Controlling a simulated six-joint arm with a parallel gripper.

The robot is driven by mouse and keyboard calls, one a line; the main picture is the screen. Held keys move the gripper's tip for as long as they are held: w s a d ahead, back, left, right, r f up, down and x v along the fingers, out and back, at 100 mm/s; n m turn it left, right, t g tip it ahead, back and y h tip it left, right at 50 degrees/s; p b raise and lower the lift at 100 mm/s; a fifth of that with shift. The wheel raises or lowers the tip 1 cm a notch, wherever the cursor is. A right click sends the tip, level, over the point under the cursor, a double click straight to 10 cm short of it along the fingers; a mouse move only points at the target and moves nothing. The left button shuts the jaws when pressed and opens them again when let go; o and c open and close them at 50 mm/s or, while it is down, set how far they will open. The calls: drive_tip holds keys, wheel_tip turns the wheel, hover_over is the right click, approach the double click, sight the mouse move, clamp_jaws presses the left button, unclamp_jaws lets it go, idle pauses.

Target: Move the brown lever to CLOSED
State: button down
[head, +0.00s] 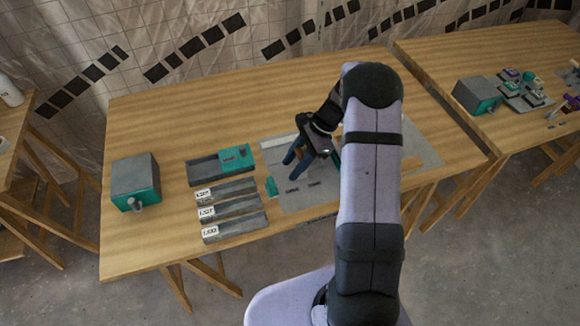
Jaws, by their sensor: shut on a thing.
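My gripper (308,153) is over the grey panel (300,204) on the wooden table, its dark blue fingers pointing down. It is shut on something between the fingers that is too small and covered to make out. I cannot pick out the brown lever; my gripper and arm cover much of the panel. Two small dark labels lie on the panel's near part, too small to read. A small teal block (271,187) stands at the panel's left edge.
Left of the panel are a grey tray with a teal part (236,158), several labelled grey bins (236,212) and a grey-and-teal box (136,180). A second table (440,52) with another box (476,95) stands at right.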

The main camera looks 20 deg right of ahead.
drive_tip(key=d+y+b, duration=0.1)
drive_tip(key=y, duration=0.1)
drive_tip(key=y+b, duration=0.1)
drive_tip(key=shift+d+y, duration=0.4)
drive_tip(key=shift+d+r+y+b, duration=0.15)
drive_tip(key=shift+d+y+b, duration=0.1)
drive_tip(key=shift+y+b, duration=0.35)
drive_tip(key=c, duration=1.1)
unclamp_jaws()
drive_tip(key=shift+d, duration=0.1)
